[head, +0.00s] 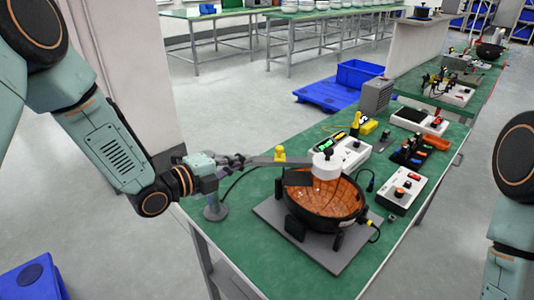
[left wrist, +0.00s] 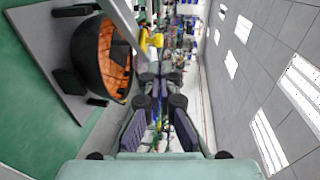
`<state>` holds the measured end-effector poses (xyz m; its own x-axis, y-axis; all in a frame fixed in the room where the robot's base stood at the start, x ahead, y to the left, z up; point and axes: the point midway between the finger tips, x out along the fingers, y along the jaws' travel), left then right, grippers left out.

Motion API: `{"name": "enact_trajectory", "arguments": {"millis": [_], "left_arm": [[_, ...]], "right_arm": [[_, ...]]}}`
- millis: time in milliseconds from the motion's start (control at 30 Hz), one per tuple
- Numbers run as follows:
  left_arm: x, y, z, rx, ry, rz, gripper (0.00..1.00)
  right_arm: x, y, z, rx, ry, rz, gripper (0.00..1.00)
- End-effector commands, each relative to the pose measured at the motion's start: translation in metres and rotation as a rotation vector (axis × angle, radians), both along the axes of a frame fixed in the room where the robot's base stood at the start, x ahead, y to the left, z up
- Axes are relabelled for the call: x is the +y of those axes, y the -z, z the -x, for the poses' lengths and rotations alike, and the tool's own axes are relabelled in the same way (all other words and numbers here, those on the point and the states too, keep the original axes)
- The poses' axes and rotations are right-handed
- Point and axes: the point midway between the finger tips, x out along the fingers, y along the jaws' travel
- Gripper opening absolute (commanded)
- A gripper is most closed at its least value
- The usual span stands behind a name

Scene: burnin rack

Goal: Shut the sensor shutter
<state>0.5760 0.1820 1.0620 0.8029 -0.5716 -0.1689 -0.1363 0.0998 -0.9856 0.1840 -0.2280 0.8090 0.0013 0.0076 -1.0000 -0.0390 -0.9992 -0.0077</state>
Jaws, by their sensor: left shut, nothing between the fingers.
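A black bowl with an orange segmented inside (head: 345,190) stands on a grey plate (head: 330,262). A white round sensor head (head: 327,166) with a black knob sits over its far rim. A flat grey arm (head: 270,161) runs left from it, past a yellow piece (head: 280,153). I cannot tell for certain which part is the shutter. My left gripper (head: 238,160) is shut and empty, at the left end of the grey arm; I cannot tell whether they touch. In the left wrist view its fingers (left wrist: 162,88) are together, with the bowl (left wrist: 90,62) to their left.
A grey post on a round foot (head: 215,211) stands below my left gripper. Blue bins (head: 358,73) stand on the floor behind.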

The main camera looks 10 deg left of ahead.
Motion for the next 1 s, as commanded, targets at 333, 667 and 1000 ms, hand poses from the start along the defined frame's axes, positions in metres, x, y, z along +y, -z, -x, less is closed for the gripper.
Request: {"name": "enact_trajectory", "arguments": {"millis": [333, 667, 1000], "left_arm": [[-0.031, 0.009, -0.045, -0.001, 0.002, -0.003, 0.00], [-0.047, 0.014, -0.068, 0.000, 0.000, 0.000, 0.00], [-0.047, 0.014, -0.069, 0.000, -0.001, 0.001, 0.00]], "right_arm": [[0.000, -0.002, 0.000, -0.001, 0.000, 0.000, 0.40], [0.000, -0.005, 0.000, -0.001, 0.000, 0.000, 0.40], [0.000, -0.005, 0.000, -0.001, 0.000, 0.000, 0.40]]}}
